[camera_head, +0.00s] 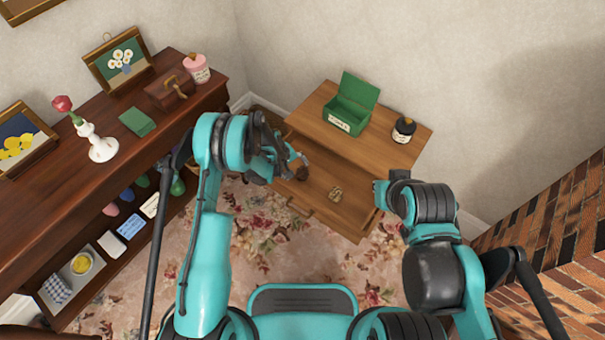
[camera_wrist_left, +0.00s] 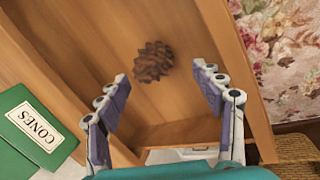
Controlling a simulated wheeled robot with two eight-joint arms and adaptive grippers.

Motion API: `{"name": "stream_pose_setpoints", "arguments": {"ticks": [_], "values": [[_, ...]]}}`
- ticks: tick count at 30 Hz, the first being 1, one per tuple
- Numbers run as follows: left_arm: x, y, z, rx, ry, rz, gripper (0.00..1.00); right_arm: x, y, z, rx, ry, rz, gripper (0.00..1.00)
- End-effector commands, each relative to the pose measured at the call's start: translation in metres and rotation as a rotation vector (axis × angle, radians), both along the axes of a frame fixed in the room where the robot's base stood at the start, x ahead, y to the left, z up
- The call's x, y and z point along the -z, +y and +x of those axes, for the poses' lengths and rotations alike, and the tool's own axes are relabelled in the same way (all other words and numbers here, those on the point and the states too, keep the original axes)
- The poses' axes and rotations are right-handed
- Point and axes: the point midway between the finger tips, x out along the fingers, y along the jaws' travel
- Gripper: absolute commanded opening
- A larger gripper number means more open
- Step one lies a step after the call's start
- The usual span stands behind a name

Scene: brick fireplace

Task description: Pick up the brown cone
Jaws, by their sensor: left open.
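The brown cone (camera_wrist_left: 153,61) is a dark, scaly pine cone on a bare wooden surface, at the upper middle of the left wrist view. It also shows in the head view (camera_head: 302,174), partly covered by my left gripper. My left gripper (camera_head: 296,162) is open and empty above the wooden furniture. In the left wrist view its two fingers (camera_wrist_left: 160,77) are spread apart, with the cone between and just beyond the tips, not gripped. My right arm is at the right of the head view, but its fingers do not show.
A raised wooden side (camera_wrist_left: 236,62) borders the cone's surface. A dark shelf (camera_head: 60,165) stands left, bricks (camera_head: 555,235) right.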

Motion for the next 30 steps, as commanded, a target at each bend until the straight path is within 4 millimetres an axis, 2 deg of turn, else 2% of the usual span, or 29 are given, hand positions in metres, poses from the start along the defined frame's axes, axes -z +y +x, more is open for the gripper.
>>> {"name": "stream_pose_setpoints", "arguments": {"ticks": [12, 19, 24, 30], "values": [[0.048, -0.023, 0.01, 0.001, -0.001, 0.001, 0.67, 0.03, 0.0, 0.0, 0.0, 0.0, 0.0, 0.0], [0.047, -0.023, 0.011, 0.0, -0.001, 0.0, 0.67, 0.029, 0.0, 0.0, 0.0, 0.0, 0.0, 0.0], [0.047, -0.023, 0.011, 0.0, -0.001, 0.0, 0.23, 0.028, 0.0, 0.0, 0.0, 0.0, 0.0, 0.0], [0.047, -0.023, 0.011, 0.0, -0.001, 0.0, 0.22, 0.029, 0.0, 0.0, 0.0, 0.0, 0.0, 0.0]]}}
